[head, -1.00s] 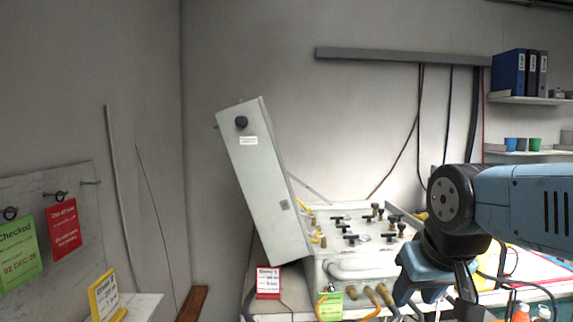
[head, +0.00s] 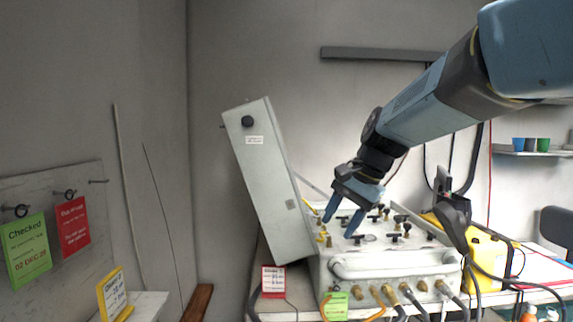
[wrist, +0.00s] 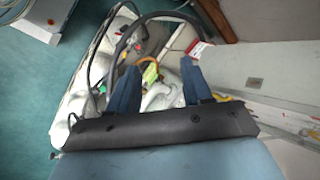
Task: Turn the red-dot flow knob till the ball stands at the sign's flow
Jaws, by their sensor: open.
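The air panel (head: 395,264) is a pale case with its lid (head: 265,185) standing open and tilted at the left. Several black and brass knobs (head: 397,225) stand on its top; I cannot make out a red dot on any. My gripper (head: 340,228) is open and empty, pointing down over the panel's left part near yellow fittings (head: 322,238). Its fingers also show in the wrist view (wrist: 159,66). A red-and-white sign (head: 272,281) stands at the panel's front left, and a yellow-framed sign (head: 113,296) farther left. Their text is too small to read surely. I see no flow tube or ball.
Brass hose fittings (head: 388,291) and hoses run along the panel's front. A green tag (head: 335,306) hangs there. A yellow case (head: 487,258) stands to the right. Green (head: 27,250) and red (head: 74,223) tags hang on the left board.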

